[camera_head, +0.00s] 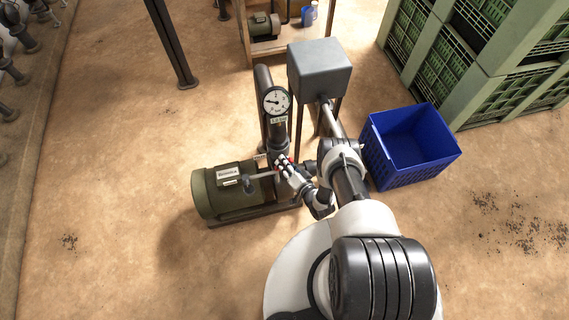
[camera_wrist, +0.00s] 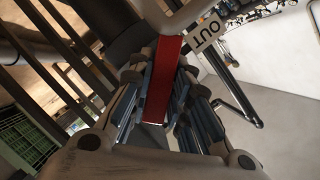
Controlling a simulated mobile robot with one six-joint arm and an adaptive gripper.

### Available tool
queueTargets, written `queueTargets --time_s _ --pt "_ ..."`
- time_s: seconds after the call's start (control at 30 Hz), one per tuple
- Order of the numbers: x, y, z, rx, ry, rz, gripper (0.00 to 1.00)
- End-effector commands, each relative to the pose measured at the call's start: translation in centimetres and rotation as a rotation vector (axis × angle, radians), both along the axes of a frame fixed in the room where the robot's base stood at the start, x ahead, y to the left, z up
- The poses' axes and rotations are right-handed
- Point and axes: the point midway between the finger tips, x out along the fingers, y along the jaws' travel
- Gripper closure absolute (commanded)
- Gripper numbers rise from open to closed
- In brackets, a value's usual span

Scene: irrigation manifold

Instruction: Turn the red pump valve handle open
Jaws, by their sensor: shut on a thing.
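The red valve handle (camera_wrist: 163,85) runs between the two fingers of my gripper (camera_wrist: 160,110) in the wrist view, lengthwise along the picture. The gripper is shut on it, with the finger pads close on both sides. Most of the handle and the valve body is hidden there by the gripper. A dark vertical pipe with a round pressure gauge (camera_head: 276,100) rises just behind the gripper.
A grey box (camera_head: 320,67) on a post stands behind my arm. A blue crate (camera_head: 375,168) is close on the right of my arm. Green stacked crates (camera_head: 455,75) fill the back right. A tag reading OUT (camera_wrist: 207,31) hangs near the handle. The floor at left is mostly clear.

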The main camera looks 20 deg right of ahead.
Motion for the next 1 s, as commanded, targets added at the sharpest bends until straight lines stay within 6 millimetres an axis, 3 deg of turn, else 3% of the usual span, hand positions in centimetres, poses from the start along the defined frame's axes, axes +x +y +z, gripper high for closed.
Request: queueTargets --time_s 0.27,1.0 --pt "-0.03 0.22 0.14 -0.113 -0.002 0.005 1.0" --pt "-0.06 0.5 0.09 -0.737 -0.002 0.008 1.0"
